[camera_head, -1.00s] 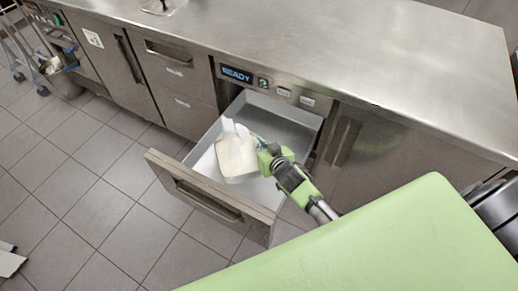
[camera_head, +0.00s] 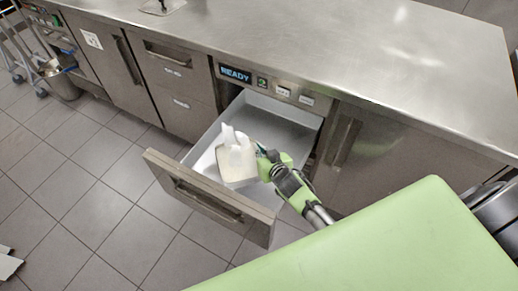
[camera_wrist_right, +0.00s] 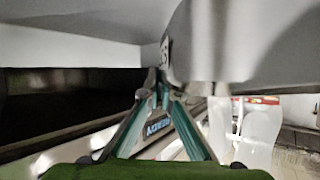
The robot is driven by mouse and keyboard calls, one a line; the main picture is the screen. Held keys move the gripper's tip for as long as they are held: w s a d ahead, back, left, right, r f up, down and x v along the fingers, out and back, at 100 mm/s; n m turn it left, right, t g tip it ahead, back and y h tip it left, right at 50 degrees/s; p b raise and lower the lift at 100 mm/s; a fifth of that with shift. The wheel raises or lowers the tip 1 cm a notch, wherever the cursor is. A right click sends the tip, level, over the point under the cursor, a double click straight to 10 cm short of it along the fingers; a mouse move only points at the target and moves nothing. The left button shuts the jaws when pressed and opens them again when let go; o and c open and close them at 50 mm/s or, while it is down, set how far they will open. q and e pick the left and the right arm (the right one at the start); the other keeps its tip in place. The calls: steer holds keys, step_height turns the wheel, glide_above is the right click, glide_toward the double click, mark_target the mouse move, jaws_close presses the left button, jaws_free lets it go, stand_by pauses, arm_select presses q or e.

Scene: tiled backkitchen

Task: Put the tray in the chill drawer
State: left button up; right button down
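The tray (camera_head: 238,176) is small and pale, with white upright items on it. In the head view it is inside the outline of the open chill drawer (camera_head: 290,132), near its middle. Whether it touches the drawer floor I cannot tell. My right gripper (camera_head: 264,152) reaches in from the right and meets the tray's right edge. In the right wrist view its teal fingers (camera_wrist_right: 158,88) come close together at a pale grey edge with a small dark-marked tag; they look shut on the tray. My left gripper is not in view.
The drawer front (camera_head: 208,198) stands out over the tiled floor. Above is a steel worktop (camera_head: 330,45) with a "READY" display (camera_head: 236,74) under its edge. Inside, room is free around the tray.

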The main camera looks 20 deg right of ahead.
steer(key=shift+s+a+f, duration=0.1)
steer(key=shift+f, duration=0.05)
steer(key=c, duration=2.3)
jaws_free()
steer(key=shift+s+f, duration=0.15)
steer(key=shift+f, duration=0.2)
steer(key=shift+s, duration=0.1)
steer(key=shift+r, duration=0.25)
steer(key=shift+r+p, duration=0.45)
steer(key=shift+p, duration=0.15)
steer(key=v, duration=1.1)
steer(key=shift+s+r+p, duration=0.15)
steer(key=shift+r+p, duration=0.25)
